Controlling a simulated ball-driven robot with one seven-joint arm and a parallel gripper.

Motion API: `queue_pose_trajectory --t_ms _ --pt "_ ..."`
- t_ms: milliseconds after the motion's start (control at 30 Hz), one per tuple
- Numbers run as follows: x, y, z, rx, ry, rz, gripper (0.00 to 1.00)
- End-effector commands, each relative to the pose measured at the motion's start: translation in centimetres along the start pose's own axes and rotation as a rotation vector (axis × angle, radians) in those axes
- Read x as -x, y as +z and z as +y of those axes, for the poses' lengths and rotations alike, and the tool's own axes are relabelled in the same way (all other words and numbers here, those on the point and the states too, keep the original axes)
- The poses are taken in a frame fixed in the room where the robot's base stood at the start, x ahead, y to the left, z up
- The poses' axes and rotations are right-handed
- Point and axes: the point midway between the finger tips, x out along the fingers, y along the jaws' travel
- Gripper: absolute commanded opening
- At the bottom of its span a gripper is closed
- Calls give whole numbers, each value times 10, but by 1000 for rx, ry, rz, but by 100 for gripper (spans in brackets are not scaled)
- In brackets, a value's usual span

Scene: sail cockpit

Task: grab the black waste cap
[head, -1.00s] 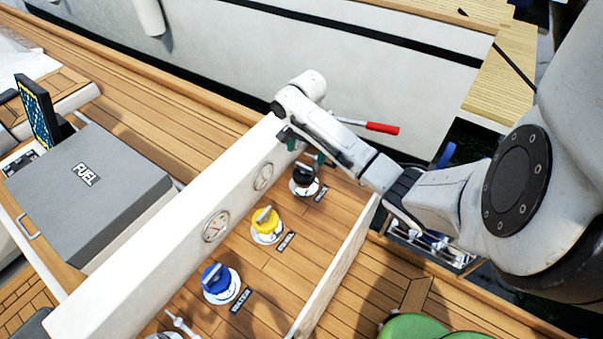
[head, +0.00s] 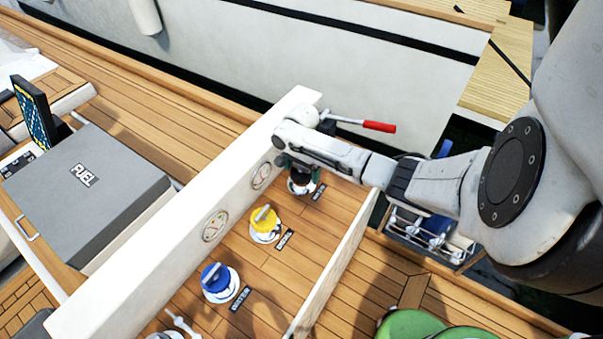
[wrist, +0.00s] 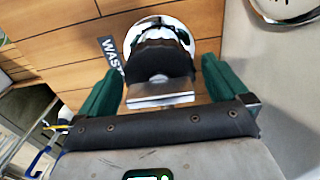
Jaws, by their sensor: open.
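The black waste cap (wrist: 160,58) sits on its round chrome deck fitting (wrist: 184,28) in the wrist view, with its metal grip bar (wrist: 160,97) facing me. The label beside it reads "WAST", partly cut off (wrist: 111,54). My gripper (wrist: 158,82) is open, with one green finger on each side of the cap and a visible gap to each. In the head view my gripper (head: 301,177) is over the black cap (head: 299,183) at the far end of the row, and it partly hides the cap.
A yellow cap (head: 264,220) and a blue cap (head: 216,277) stand nearer in the same row. A white wall with gauges (head: 215,226) runs along the left, a low wooden board (head: 340,258) along the right. A red-handled lever (head: 378,127) stands behind my wrist.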

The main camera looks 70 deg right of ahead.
Motion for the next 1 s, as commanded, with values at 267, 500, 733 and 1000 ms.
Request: queue_pose_trajectory --t_ms 267,500,733,1000 --pt "0 0 0 0 0 -1 83" --pt "0 0 0 1 0 -1 60" --pt "1 0 0 1 0 0 41" --pt "3 0 0 1 -1 -1 41"
